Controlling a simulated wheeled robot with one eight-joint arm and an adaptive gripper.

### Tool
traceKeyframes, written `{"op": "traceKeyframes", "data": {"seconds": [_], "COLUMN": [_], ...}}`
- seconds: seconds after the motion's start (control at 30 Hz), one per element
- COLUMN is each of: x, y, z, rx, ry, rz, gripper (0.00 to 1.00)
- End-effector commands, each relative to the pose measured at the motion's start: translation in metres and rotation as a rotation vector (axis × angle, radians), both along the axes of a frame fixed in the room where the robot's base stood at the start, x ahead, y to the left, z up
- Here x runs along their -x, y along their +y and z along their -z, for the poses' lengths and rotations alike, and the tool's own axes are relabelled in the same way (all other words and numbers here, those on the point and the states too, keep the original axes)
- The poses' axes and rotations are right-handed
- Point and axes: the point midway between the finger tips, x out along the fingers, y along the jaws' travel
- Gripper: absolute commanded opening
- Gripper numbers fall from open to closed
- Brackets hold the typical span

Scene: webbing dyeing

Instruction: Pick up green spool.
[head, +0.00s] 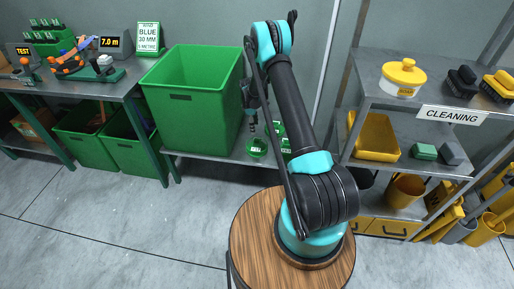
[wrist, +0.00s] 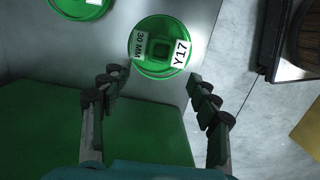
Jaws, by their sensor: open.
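A green spool (wrist: 160,47) with white labels reading "30 MM" and "Y17" lies flat on a grey shelf in the wrist view. My gripper (wrist: 158,78) is open and empty, its two fingers apart on either side just short of the spool. In the head view the green spool (head: 257,148) shows low on the shelf beside the big green bin, close to my arm. My gripper (head: 250,112) hangs above it there, partly hidden by my arm, and its fingertips are small.
A large green bin (head: 192,95) stands left of the spool; its green wall (wrist: 100,130) fills the wrist view's lower left. Another green spool (wrist: 80,6) lies at upper left. The cleaning shelf (head: 420,125) stands at right, with grey floor between.

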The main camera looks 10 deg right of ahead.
Motion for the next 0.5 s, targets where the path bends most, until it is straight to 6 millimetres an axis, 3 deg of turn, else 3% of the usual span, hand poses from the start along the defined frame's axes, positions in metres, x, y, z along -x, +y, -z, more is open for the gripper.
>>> {"op": "traceKeyframes", "data": {"seconds": [0.2,0.5], "x": [0.001,0.002], "y": [-0.005,-0.007], "z": [0.04,0.062], "rx": [0.0,0.0], "ry": [0.0,0.0], "rz": [0.001,0.001], "gripper": [0.61,0.61]}}
